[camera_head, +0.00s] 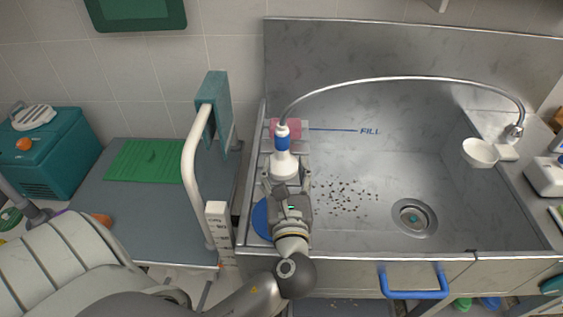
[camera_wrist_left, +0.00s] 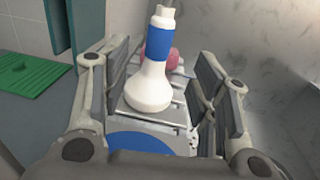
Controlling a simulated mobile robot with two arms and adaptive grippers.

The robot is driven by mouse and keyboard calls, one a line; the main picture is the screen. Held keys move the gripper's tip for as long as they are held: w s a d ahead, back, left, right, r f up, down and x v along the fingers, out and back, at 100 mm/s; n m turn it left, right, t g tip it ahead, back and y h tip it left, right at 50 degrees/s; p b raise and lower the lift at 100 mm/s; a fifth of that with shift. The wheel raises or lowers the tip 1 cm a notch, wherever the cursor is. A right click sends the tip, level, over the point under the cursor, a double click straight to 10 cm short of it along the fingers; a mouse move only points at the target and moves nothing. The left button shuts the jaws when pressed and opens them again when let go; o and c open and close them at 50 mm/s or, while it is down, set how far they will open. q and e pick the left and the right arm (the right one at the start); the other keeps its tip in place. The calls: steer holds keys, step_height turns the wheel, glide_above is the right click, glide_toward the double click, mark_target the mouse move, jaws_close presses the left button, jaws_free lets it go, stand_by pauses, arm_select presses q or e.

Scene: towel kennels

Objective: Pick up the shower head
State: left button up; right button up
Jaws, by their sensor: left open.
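The shower head (camera_head: 284,163) is white with a blue band and lies on a metal ledge at the left side of the steel sink. Its curved grey hose (camera_head: 400,79) arches to a fitting on the sink's right side. My left gripper (camera_head: 287,185) is over the ledge at the shower head's wide end. In the left wrist view the shower head (camera_wrist_left: 150,85) lies between the two open fingers (camera_wrist_left: 160,95), with a gap on each side. My right gripper is not in view.
A pink item (camera_head: 292,127) and a blue round item (camera_head: 262,218) are on the ledge beside the shower head. The sink basin (camera_head: 370,165) has dark specks and a drain.

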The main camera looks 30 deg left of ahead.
mark_target(283, 145)
arm_select(q)
steer(key=x, duration=0.5)
steer(key=shift+w+a+f+p, duration=0.1)
steer(key=shift+w+p, duration=0.05)
steer(key=shift+p, duration=0.2)
steer(key=p+x, duration=0.1)
steer(key=x, duration=0.4)
steer(key=shift+f, duration=0.1)
steer(key=shift+w+a+f, duration=0.1)
steer(key=shift+w+a, duration=0.2)
jaws_close()
